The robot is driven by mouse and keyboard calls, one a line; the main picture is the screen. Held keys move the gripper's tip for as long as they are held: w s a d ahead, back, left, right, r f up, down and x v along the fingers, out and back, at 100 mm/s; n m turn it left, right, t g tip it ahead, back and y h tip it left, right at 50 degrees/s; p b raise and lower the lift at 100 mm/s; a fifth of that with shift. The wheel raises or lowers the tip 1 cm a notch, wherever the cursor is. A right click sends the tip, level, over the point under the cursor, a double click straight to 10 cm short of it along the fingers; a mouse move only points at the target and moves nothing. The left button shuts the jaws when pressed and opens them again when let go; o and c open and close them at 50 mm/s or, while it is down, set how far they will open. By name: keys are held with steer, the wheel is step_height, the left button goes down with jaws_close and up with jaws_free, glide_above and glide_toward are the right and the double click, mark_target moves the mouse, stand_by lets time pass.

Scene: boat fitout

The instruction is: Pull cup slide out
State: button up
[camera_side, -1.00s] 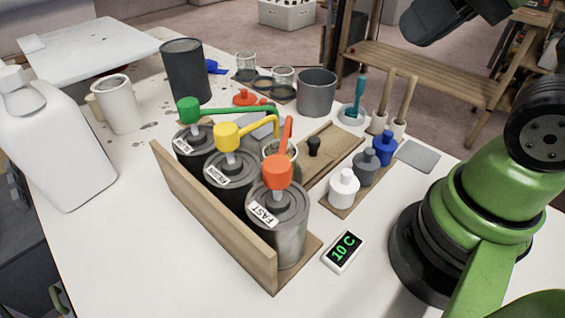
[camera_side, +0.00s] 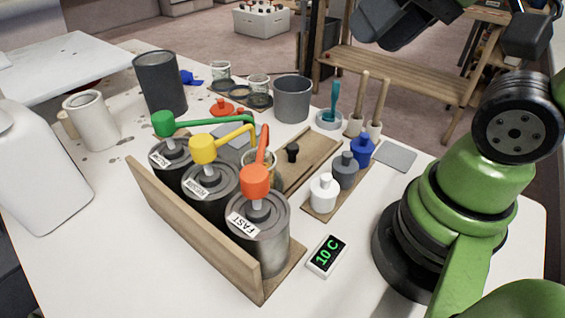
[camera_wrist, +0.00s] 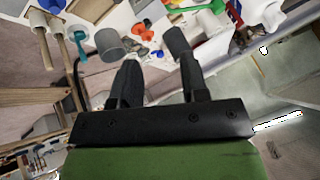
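The cup slide (camera_side: 312,154) is a wooden board with a black knob (camera_side: 292,152), lying on the white table to the right of the pump cans.
Green, yellow and orange pumps (camera_side: 255,181) top cans in a wooden rack (camera_side: 190,240). White, grey and blue bottles (camera_side: 345,170) stand close to the slide's right. A grey bucket (camera_side: 292,100) is behind it. A "10 C" display (camera_side: 327,256) lies in front.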

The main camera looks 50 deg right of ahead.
steer(key=shift+o, duration=0.7)
steer(key=w+d+f+g, duration=0.1)
steer(key=w+f+g, duration=0.1)
steer(key=w, duration=0.4)
steer(key=shift+d+f+h, duration=0.3)
steer(key=shift+d+h, duration=0.05)
steer(key=shift+h, duration=0.05)
steer(key=g+h, duration=0.1)
steer(key=g, duration=0.4)
glide_above(293, 146)
step_height(293, 146, down, 16)
steer(key=shift+f, duration=0.1)
step_height(293, 146, down, 10)
steer(key=shift+f, duration=0.15)
steer(key=shift+c, duration=0.5)
